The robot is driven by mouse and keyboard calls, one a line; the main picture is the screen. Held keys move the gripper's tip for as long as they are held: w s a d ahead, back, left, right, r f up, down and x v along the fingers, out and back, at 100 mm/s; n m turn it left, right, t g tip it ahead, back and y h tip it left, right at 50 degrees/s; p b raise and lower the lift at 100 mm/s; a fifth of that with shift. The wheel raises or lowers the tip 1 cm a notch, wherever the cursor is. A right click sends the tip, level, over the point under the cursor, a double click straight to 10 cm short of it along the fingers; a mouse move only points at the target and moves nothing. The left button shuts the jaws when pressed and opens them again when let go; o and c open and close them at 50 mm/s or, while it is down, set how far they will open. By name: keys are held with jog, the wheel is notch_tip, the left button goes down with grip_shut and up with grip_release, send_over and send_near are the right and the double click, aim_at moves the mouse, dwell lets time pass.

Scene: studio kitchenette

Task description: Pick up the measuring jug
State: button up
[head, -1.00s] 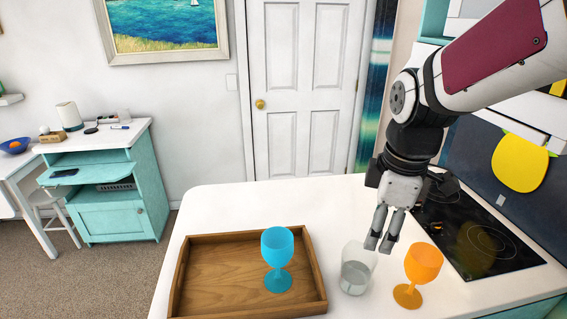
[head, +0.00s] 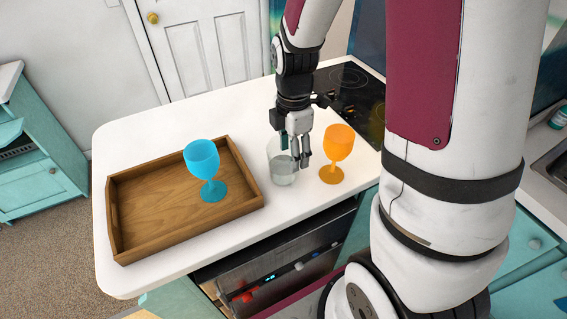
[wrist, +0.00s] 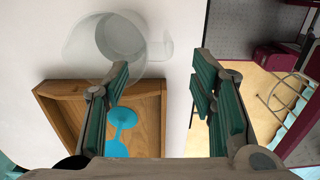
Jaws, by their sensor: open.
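The measuring jug (head: 281,172) is clear and stands upright on the white counter, between the tray and the orange goblet. In the wrist view the jug (wrist: 112,42) is pale and see-through, with its handle pointing right. My gripper (head: 297,160) is at the jug in the head view, pointing down and overlapping the jug's right side. In the wrist view my gripper (wrist: 160,75) is open, with nothing between the fingers. The jug's body lies ahead and to the left, and its handle is ahead of the gap. I cannot tell whether a finger touches it.
An orange goblet (head: 338,143) stands close right of the jug. A wooden tray (head: 135,250) holding a blue goblet (head: 201,158) is on the left. A black cooktop (head: 350,88) lies behind. The counter (head: 130,143) is clear at the back left.

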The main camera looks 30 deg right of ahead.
aim_at(285, 166)
jog(key=shift+d+f+p, duration=0.2)
jog(key=shift+f+p, duration=0.05)
jog(key=shift+f, duration=1.1)
jog(key=shift+d+f+p, duration=0.15)
jog(key=shift+f+p, duration=0.05)
jog(key=shift+f, duration=1.15)
grip_shut()
